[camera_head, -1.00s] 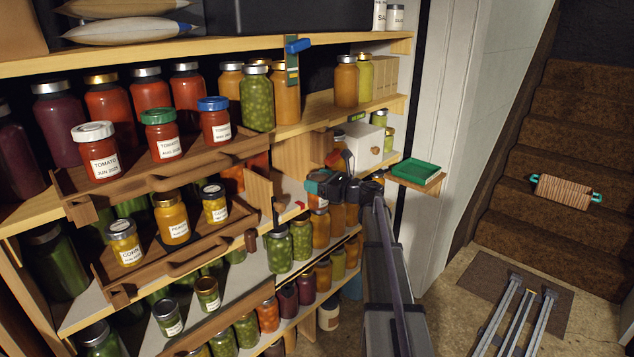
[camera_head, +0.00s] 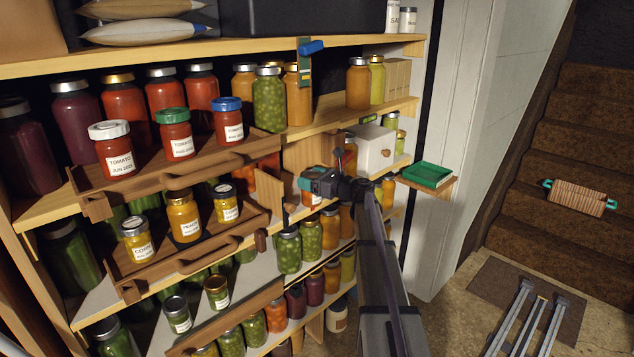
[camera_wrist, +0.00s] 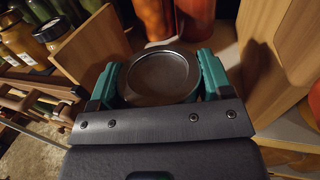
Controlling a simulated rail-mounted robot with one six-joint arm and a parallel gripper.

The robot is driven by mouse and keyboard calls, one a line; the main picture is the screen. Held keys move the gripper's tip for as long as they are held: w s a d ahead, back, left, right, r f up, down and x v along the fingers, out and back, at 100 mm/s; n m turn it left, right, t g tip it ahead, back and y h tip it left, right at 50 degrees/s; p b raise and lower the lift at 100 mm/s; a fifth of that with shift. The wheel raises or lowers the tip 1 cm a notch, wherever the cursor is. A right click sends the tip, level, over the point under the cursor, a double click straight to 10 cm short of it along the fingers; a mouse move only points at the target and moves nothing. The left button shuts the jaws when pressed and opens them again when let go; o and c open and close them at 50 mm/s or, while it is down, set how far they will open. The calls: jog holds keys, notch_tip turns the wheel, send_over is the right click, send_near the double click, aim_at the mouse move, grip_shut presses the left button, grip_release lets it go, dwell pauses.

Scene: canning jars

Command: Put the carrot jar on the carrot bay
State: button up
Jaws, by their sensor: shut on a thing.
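My gripper (camera_wrist: 160,80) is shut around a jar with a round silver lid (camera_wrist: 160,72), one teal finger on each side. In the head view my gripper (camera_head: 316,184) is at the middle shelf, right of the pull-out racks. A small part of the held jar (camera_head: 312,198), orange with a white label, shows below it. Its label text is too small to read, and the wrist view shows only its lid. Wooden dividers stand at the left (camera_wrist: 92,46) and right (camera_wrist: 268,40) of the jar. I cannot tell which space is the carrot bay.
Orange jars (camera_wrist: 154,16) stand just beyond the held lid. A rack of tomato jars (camera_head: 114,150) and a lower rack with corn and peach jars (camera_head: 184,216) are pulled out at left. A white drawer box (camera_head: 372,148) and green tray (camera_head: 428,174) are at right.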

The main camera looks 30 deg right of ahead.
jog(key=w, duration=0.2)
jog(key=w+a, duration=0.1)
jog(key=w, duration=0.1)
jog(key=w+a, duration=0.1)
jog(key=w, duration=0.2)
jog(key=shift+w+f+b, duration=0.1)
jog(key=shift+f+b, duration=0.3)
jog(key=shift+f+b, duration=0.3)
dwell(0.4)
jog(key=o, duration=1.2)
jog(key=v, duration=1.1)
